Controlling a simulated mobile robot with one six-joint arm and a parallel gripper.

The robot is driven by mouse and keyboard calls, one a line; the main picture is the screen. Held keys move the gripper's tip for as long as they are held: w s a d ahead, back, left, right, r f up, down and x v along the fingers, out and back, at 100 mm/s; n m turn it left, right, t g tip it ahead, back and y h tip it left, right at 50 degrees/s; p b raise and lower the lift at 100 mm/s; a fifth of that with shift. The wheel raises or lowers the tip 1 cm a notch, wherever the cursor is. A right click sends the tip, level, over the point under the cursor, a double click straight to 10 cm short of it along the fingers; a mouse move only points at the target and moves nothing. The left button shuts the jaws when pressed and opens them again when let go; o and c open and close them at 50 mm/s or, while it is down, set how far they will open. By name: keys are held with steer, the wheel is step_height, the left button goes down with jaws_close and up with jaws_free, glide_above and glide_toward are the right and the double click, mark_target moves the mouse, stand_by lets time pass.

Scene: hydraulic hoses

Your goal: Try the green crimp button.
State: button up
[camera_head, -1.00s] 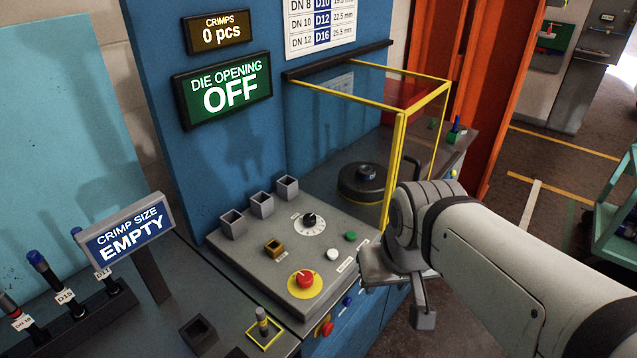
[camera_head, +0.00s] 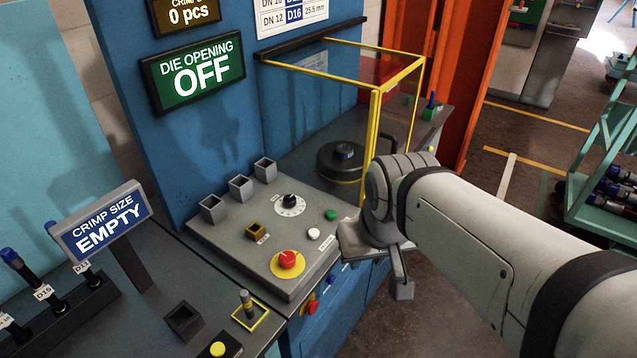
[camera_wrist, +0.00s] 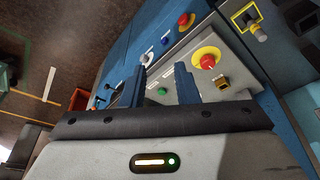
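The green button (camera_head: 330,214) sits at the right end of the sloping grey control panel (camera_head: 225,238), behind a white button (camera_head: 313,234). In the wrist view the green button (camera_wrist: 162,91) shows between the two fingers of my gripper (camera_wrist: 160,68). The fingers are apart and nothing is held. In the head view my gripper is just right of the panel, partly hidden by my wrist; its distance from the button is hard to tell. The display (camera_head: 193,70) reads "DIE OPENING OFF" and the counter (camera_head: 184,14) reads 0 pcs.
A red stop button (camera_head: 288,259) on a yellow disc and a black dial (camera_head: 289,201) are on the panel. A yellow-framed guard (camera_head: 374,130) stands around the black die head (camera_head: 340,160). The "CRIMP SIZE" sign (camera_head: 103,222) reads EMPTY. A teal cart (camera_head: 600,215) stands at right.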

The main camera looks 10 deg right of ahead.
jaws_close()
stand_by(1.4)
